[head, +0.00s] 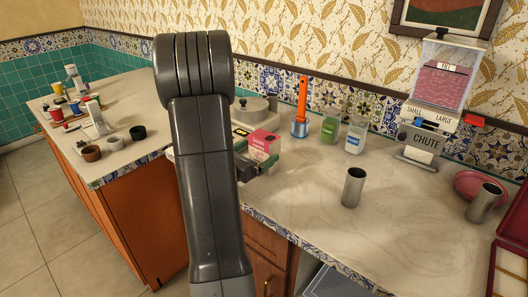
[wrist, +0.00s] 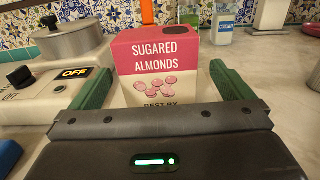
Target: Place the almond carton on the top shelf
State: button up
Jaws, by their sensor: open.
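The almond carton (head: 264,144) is a pink and white box standing upright on the counter, beside the pot. The wrist view shows its front (wrist: 158,58), labelled "SUGARED ALMONDS". My gripper (wrist: 160,85) is open, with one green finger on each side of the carton and a visible gap at both sides. The carton's lower part is hidden behind the gripper body. In the head view my arm hides most of the gripper. I cannot make out a shelf in either view.
A lidded metal pot (wrist: 72,42) on a burner with an "OFF" sign (wrist: 75,73) stands close left. Behind are an orange-handled tool (head: 302,100) and two jars (head: 355,137). A metal cup (head: 353,187) and a chute dispenser (head: 420,140) stand right.

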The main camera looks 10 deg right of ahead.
aim_at(268, 141)
jog(key=shift+r+p+x, duration=0.25)
jog(key=shift+x, duration=1.3)
jog(key=shift+r+p+x, duration=0.2)
jog(key=shift+x, duration=1.35)
jog(key=shift+w, duration=0.1)
